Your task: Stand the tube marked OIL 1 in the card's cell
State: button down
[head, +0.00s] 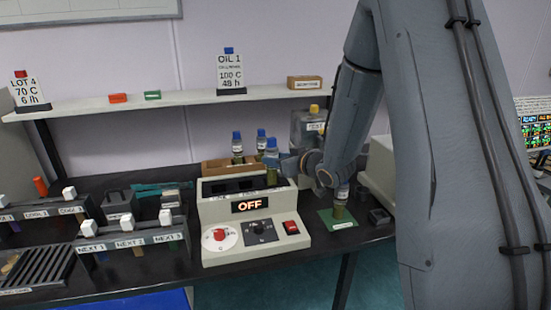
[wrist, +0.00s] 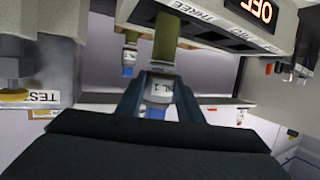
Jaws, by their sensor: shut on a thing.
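My gripper (head: 281,161) is shut on a tube with a blue cap and olive body (head: 271,178). The tube is upright at the right end of the heater block (head: 250,240), which reads OFF. Its lower end overlaps the block near the THREE label (wrist: 194,10); whether it is inside a cell or above it I cannot tell. The OIL 1 card (head: 230,72) on the shelf reads 100 C, 48 h.
Two more blue-capped tubes (head: 237,143) stand in a brown box (head: 214,170) behind the block. Racks (head: 130,240) fill the left.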

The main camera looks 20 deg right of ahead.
aim_at(276, 172)
jog(key=shift+f+b, duration=1.45)
jog(key=shift+f, duration=1)
jog(key=c, duration=1.2)
grip_release()
jog(key=shift+r, duration=0.1)
jog(key=shift+o, duration=0.2)
jog(key=b+v, duration=0.1)
jog(key=v, duration=0.6)
jog(key=shift+s+d, duration=0.2)
jog(key=shift+s, duration=0.15)
